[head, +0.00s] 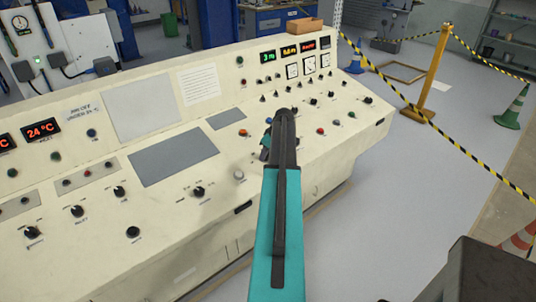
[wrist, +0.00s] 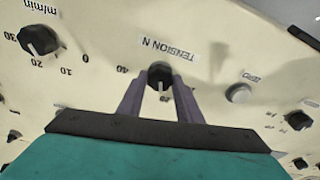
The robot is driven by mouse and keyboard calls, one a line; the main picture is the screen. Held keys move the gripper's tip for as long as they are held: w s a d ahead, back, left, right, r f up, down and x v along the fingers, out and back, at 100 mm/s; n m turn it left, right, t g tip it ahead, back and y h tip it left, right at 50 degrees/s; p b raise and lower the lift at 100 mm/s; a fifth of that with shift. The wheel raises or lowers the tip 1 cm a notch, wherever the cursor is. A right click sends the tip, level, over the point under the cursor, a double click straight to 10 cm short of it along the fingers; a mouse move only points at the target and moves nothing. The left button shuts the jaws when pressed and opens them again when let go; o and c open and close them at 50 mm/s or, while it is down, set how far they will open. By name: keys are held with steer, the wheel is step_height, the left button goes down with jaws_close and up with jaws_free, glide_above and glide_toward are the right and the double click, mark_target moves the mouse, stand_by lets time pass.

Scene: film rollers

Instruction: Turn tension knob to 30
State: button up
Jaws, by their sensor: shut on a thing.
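The tension knob (wrist: 159,73) is a black round knob on the cream panel, beside an upside-down "TENSION N" label (wrist: 167,49) in the wrist view. A pale mark shows on the knob's lower side, between the fingers. My gripper (wrist: 158,84) has one dark finger on each side of the knob and is shut on it. In the head view my gripper (head: 267,146) is at the cream control desk (head: 215,225), and my arm hides the knob.
In the wrist view, an m/min knob (wrist: 38,40) is at upper left. A pale round button (wrist: 238,93) and another black knob (wrist: 298,120) are to the right. In the head view, a striped barrier tape (head: 400,103) and yellow post (head: 430,75) stand right of the desk.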

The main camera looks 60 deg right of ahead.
steer(key=shift+m+b, duration=0.3)
steer(key=shift+b, duration=0.05)
steer(key=m+b, duration=0.3)
steer(key=m, duration=0.1)
steer(key=shift+f+h, duration=0.1)
steer(key=shift+h, duration=0.3)
steer(key=shift+d+m+g+b, duration=0.1)
steer(key=shift+m+g+b, duration=0.45)
steer(key=shift+m, duration=1.95)
steer(key=shift+r+h, duration=0.2)
steer(key=shift+h, duration=0.1)
steer(key=o, duration=1)
steer(key=shift+o, duration=0.2)
steer(key=shift+r, duration=0.1)
steer(key=b+v, duration=0.3)
steer(key=v, duration=1)
steer(key=shift+s+r+b, duration=0.2)
steer(key=shift+s+b, duration=0.05)
steer(key=shift+b, duration=0.05)
